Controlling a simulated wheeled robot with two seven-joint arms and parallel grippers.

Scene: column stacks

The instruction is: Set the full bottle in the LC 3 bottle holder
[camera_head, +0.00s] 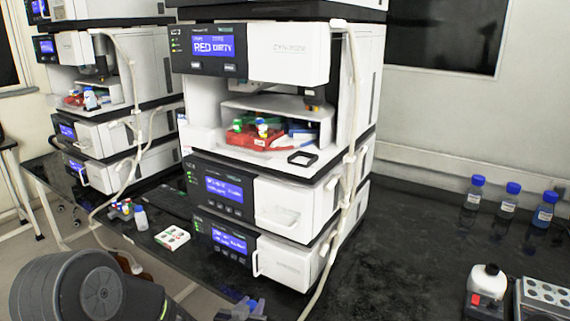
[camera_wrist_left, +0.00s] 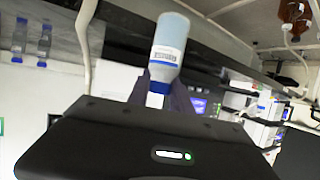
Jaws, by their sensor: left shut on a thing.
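My left gripper (camera_head: 241,309) shows at the bottom edge of the head view, in front of the central stack. In the left wrist view it (camera_wrist_left: 162,92) is shut on a bottle (camera_wrist_left: 168,50) with a pale body, white label and blue cap. The cap end points toward the gripper in that picture. The bottle cannot be made out in the head view. A black square frame (camera_head: 302,158), probably the bottle holder, sits empty on the white ledge of the central stack (camera_head: 315,200). I cannot read an LC 3 label for certain. My right gripper is not in view.
A red tray with small vials (camera_head: 258,138) is behind the square frame. Several blue-capped bottles (camera_head: 508,202) stand at the right.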

